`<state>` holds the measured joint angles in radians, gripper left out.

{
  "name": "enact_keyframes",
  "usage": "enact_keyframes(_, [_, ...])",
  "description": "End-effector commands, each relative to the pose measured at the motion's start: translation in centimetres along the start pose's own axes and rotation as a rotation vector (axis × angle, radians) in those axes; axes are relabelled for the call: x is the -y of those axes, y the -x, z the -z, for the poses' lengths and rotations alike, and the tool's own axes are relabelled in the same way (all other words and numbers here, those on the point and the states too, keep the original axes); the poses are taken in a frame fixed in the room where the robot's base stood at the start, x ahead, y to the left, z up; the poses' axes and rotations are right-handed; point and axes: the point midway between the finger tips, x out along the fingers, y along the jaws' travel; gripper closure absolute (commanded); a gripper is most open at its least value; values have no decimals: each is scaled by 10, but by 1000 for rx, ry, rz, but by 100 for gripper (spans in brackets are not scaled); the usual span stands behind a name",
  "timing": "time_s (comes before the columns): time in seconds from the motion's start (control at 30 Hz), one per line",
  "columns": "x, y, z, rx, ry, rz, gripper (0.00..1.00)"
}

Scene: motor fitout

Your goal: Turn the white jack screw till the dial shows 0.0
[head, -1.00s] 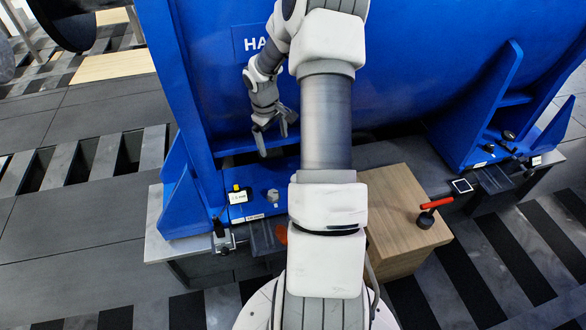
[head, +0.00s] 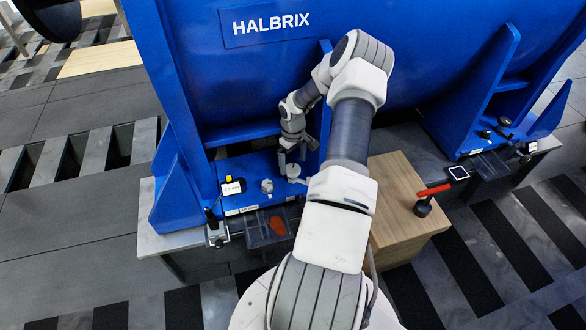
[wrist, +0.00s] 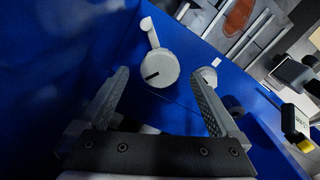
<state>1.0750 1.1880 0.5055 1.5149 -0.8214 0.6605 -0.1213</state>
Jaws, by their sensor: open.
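The white jack screw (wrist: 160,68) appears in the wrist view as a round white head with a dark slot and a short crank arm. In the head view it (head: 293,171) stands on the blue foot plate, partly covered by my gripper. My gripper (wrist: 163,82) is open, its two fingers spread to either side of the screw head in the picture; I see no contact. It hangs just above the screw in the head view (head: 294,156). The dial (head: 231,187), a small white display with a yellow top, sits left on the plate. Its reading is too small to make out.
A grey-white bolt head (head: 267,186) stands between dial and screw. A clear tray (head: 262,228) with an orange item is at the plate's front. A wooden block (head: 400,215) with a red-handled tool (head: 428,198) is to the right. The blue motor wall rises behind.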

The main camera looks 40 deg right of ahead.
Motion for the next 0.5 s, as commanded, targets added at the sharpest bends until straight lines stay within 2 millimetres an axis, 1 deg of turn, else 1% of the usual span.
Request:
enact_keyframes(0.03, [0,-11,0,0,-1,2,1])
enact_keyframes(0.2, [0,-24,0,0,0,1,1])
enact_keyframes(0.5, [0,-26,0,0,0,0,1])
